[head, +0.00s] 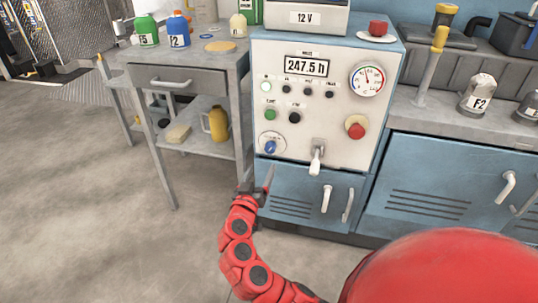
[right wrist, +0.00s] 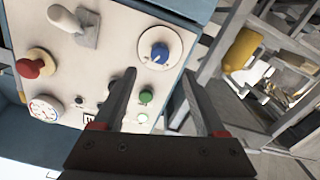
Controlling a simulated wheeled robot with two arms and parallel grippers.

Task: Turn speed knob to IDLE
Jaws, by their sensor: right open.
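The speed knob (head: 271,147) is a blue knob on a round white dial at the lower left of the white control panel (head: 340,115). In the right wrist view the blue knob (right wrist: 160,52) shows just beyond the fingertips, roughly centred between them. My right gripper (head: 257,181) is open and empty, below and slightly left of the knob in the head view, apart from it. In the right wrist view my right gripper (right wrist: 159,73) has its two fingers spread. The dial's markings are too small to read. My left gripper does not show.
A white lever (head: 317,157) sticks out right of the knob, with a red button (head: 356,127) above it. Green button (head: 270,115) and black button (head: 295,117) sit above the knob. A grey cart (head: 177,82) with bottles stands left. Blue cabinet doors (head: 309,195) lie below.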

